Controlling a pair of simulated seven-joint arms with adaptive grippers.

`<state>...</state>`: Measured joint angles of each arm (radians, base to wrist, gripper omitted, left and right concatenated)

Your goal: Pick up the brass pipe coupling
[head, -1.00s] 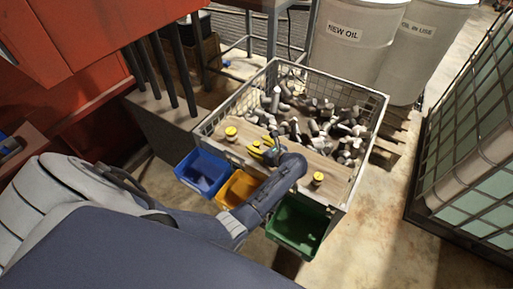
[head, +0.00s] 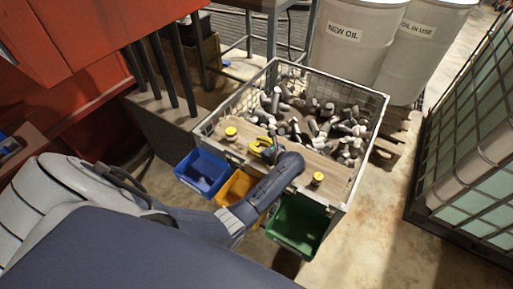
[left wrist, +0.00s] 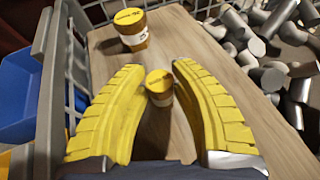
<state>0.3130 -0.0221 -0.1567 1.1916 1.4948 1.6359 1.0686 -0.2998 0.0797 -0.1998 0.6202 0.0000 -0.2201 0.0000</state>
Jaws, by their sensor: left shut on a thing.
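My left gripper (head: 263,146) has yellow fingers and is over the wooden board along the near side of the wire crate. A similar yellow-topped piece (head: 231,133) stands left on the board and shows beyond the fingers in the left wrist view (left wrist: 132,32). Another (head: 318,179) stands at the right. My right gripper is not in view.
The wire crate (head: 381,110) holds many grey metal parts behind the board. Blue (head: 203,172), yellow (head: 236,187) and green (head: 297,226) bins hang along its near side. White drums (head: 352,45) stand behind. Floor at the right is clear.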

